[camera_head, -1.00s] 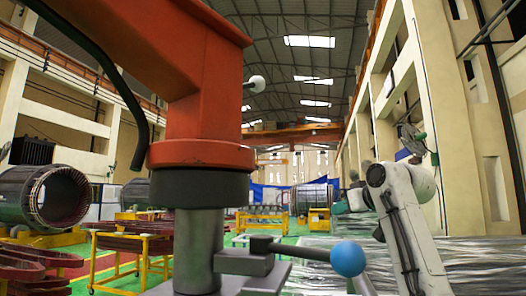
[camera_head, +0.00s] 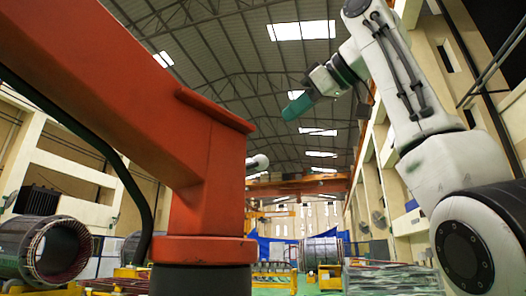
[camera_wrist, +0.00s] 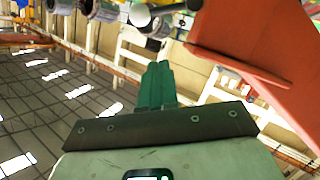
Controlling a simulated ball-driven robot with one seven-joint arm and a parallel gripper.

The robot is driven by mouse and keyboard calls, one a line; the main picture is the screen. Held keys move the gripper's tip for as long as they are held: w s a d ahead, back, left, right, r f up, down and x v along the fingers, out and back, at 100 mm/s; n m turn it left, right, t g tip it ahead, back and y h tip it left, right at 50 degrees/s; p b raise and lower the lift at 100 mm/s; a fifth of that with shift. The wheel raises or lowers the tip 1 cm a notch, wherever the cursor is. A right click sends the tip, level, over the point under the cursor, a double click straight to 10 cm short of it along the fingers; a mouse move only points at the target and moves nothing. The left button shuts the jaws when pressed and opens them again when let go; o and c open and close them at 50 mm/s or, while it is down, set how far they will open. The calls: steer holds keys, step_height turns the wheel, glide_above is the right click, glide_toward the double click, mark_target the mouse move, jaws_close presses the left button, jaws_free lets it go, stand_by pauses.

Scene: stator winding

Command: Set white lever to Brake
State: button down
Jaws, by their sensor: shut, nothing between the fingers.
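The white lever shows as a white ball knob (camera_head: 257,162) on a short rod at the right side of the red machine (camera_head: 203,165). In the wrist view a white ball (camera_wrist: 140,14) with a dark rod is at the top edge, beyond my fingertips; the red machine (camera_wrist: 250,45) is at the right. My gripper (camera_head: 290,108) has green fingers. It is raised above and right of the knob in the head view and looks apart from it. The green fingers also fill the wrist view's middle (camera_wrist: 158,72), together and empty. No Brake marking is readable.
A black hose (camera_head: 130,180) hangs from the red machine on the left. A large stator (camera_head: 45,250) stands at the far left. Another cylinder (camera_head: 320,252) and yellow stands are in the background. The air right of the red machine is open.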

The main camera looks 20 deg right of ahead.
steer(key=p, duration=0.3)
glide_above(249, 166)
steer(key=s+d, duration=0.2)
steer(key=s, duration=0.2)
step_height(249, 166, down, 2)
steer(key=f, duration=0.1)
steer(key=w+f, duration=0.2)
steer(key=shift+w+d+f, duration=0.2)
steer(key=shift+d+f, duration=0.05)
steer(key=shift+f, duration=0.05)
steer(key=shift+s+f, duration=0.1)
steer(key=shift+f, duration=0.05)
